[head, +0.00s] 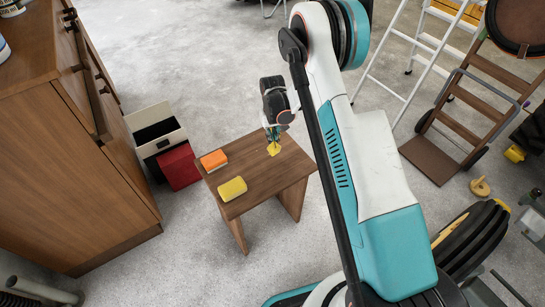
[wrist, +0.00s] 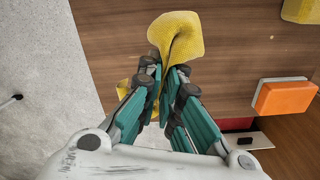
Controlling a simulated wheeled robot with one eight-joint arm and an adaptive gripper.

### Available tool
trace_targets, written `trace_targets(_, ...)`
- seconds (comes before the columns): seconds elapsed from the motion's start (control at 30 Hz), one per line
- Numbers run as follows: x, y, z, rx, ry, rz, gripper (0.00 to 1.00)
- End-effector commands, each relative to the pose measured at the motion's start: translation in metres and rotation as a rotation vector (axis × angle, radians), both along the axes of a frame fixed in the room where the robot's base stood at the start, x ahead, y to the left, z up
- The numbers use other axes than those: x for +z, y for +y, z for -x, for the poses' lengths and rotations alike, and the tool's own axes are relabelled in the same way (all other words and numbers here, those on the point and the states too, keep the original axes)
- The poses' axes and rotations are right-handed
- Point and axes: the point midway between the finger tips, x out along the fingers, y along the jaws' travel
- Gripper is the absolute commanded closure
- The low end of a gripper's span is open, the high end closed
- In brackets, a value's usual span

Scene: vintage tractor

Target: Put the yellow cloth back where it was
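The yellow cloth (head: 273,148) hangs crumpled from my gripper (head: 271,132) over the back right part of the small wooden table (head: 262,178). In the wrist view the cloth (wrist: 176,36) bunches out past the fingertips (wrist: 166,70), with another fold showing to their left. My gripper is shut on it. I cannot tell whether the cloth's lower end touches the tabletop.
A wooden drawer cabinet (head: 85,170) stands at the left. A red box (head: 180,167) and a cream-and-black box (head: 155,128) are on the floor between it and the table. A hand truck (head: 465,130) and white ladder (head: 405,60) stand right. The tabletop's middle is clear.

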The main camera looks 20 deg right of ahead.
Motion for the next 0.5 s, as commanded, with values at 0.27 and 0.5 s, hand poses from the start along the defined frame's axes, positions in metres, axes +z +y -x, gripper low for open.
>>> trace_targets(0.27, -0.0112, 0.0, 0.0001, 0.0, 0.0, 0.0, 1.0)
trace_targets(0.5, -0.0109, 0.0, 0.0, 0.0, 0.0, 0.0, 0.84)
